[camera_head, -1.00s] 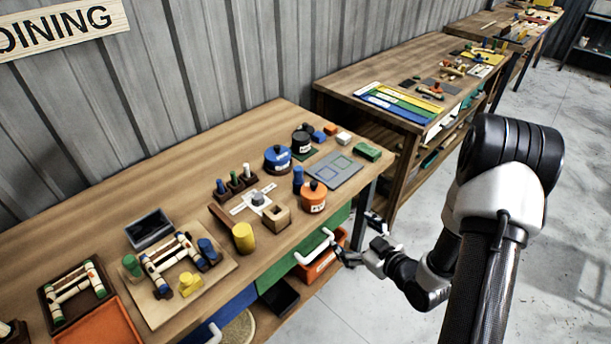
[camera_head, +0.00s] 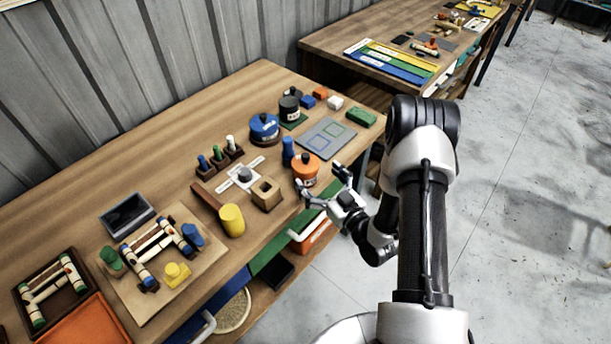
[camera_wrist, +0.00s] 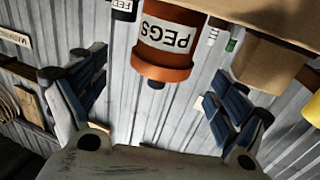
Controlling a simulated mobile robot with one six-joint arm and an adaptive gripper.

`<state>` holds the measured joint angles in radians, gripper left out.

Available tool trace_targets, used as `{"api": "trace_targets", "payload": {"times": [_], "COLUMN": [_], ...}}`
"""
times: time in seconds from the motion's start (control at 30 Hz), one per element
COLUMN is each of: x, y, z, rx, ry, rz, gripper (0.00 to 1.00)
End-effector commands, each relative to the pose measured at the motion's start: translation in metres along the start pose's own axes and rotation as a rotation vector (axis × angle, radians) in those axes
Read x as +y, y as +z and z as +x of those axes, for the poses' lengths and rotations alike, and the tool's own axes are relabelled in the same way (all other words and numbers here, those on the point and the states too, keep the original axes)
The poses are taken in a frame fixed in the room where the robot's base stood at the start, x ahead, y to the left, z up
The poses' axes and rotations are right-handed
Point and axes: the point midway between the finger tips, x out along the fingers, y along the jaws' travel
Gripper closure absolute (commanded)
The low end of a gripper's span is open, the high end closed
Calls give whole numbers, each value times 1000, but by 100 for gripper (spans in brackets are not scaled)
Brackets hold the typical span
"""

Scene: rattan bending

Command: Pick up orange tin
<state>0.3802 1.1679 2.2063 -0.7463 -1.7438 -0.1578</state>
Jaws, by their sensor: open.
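The orange tin (camera_head: 306,170) stands upright near the front edge of the workbench, with a darker orange lid and a dark knob. In the wrist view the orange tin (camera_wrist: 163,48) carries a white label reading PEGS and appears upside down, between and ahead of the fingers. My gripper (camera_head: 322,186) is at the bench's front edge, its two fingers spread on either side of the tin's near side. In the wrist view my gripper (camera_wrist: 158,92) is open and empty. Whether a finger touches the tin cannot be told.
A grey mat (camera_head: 326,138) lies behind right. A wooden block (camera_head: 267,194) and a yellow cylinder (camera_head: 231,220) stand to the left.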

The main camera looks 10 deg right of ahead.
Motion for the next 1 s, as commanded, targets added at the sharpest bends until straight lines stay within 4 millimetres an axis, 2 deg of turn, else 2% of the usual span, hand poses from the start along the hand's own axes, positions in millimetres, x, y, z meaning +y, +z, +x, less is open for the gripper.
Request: {"api": "trace_targets", "payload": {"times": [0.03,0.27,0.5,0.6,0.87,1.0], "x": [0,-1,-4,-4,-3,-3], "y": [1,1,4,3,2,3], "z": [7,23,58,66,68,68], "rx": [2,1,1,0,-1,-1], "ry": [-1,-1,-1,0,1,2], "rz": [-1,-1,-1,-1,1,1], "gripper": [9,9,9,9,9,18]}}
